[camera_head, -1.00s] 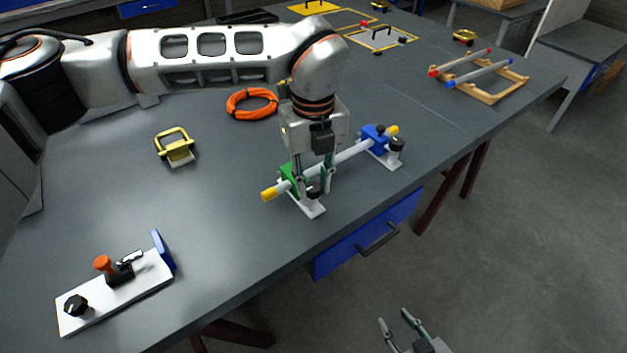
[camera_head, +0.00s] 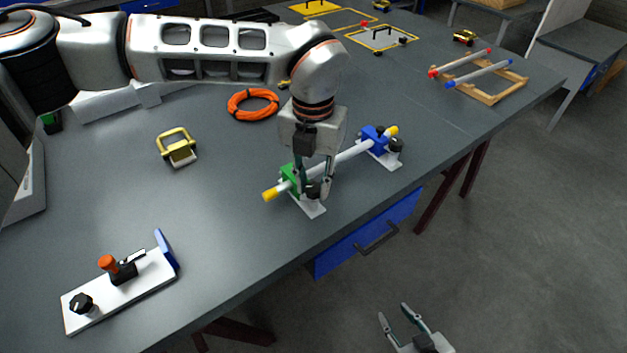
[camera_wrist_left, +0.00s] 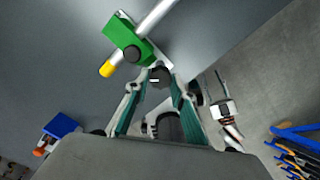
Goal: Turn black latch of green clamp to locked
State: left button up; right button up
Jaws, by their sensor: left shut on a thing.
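The green clamp (camera_head: 288,174) stands on a white base plate (camera_head: 312,209) near the table's front edge. A white rod (camera_head: 346,155) with yellow ends runs through it to a blue clamp (camera_head: 375,138). My left gripper (camera_head: 315,192) points down at the green clamp's front side, shut on the black latch (camera_head: 313,188). In the left wrist view the green clamp (camera_wrist_left: 128,38) is beyond the fingertips, and the dark latch (camera_wrist_left: 160,76) sits between them. The fingers partly hide the latch, so its exact turn is hard to tell. My right gripper (camera_head: 403,322) is open and empty, off the table.
An orange cable coil (camera_head: 252,104) lies behind the clamps. A yellow-handled block (camera_head: 177,148) stands to the left. A white fixture plate (camera_head: 122,288) with an orange knob lies at front left. A blue drawer (camera_head: 368,235) is below the table edge.

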pick_arm(q)
jog(key=m, duration=0.5)
jog(key=shift+w+r+m+p, duration=0.1)
jog(key=shift+r+m+p, duration=0.05)
jog(key=shift+m+p, duration=0.15)
jog(key=shift+m, duration=2.1)
jog(key=o, duration=1.1)
jog(key=shift+a, duration=0.1)
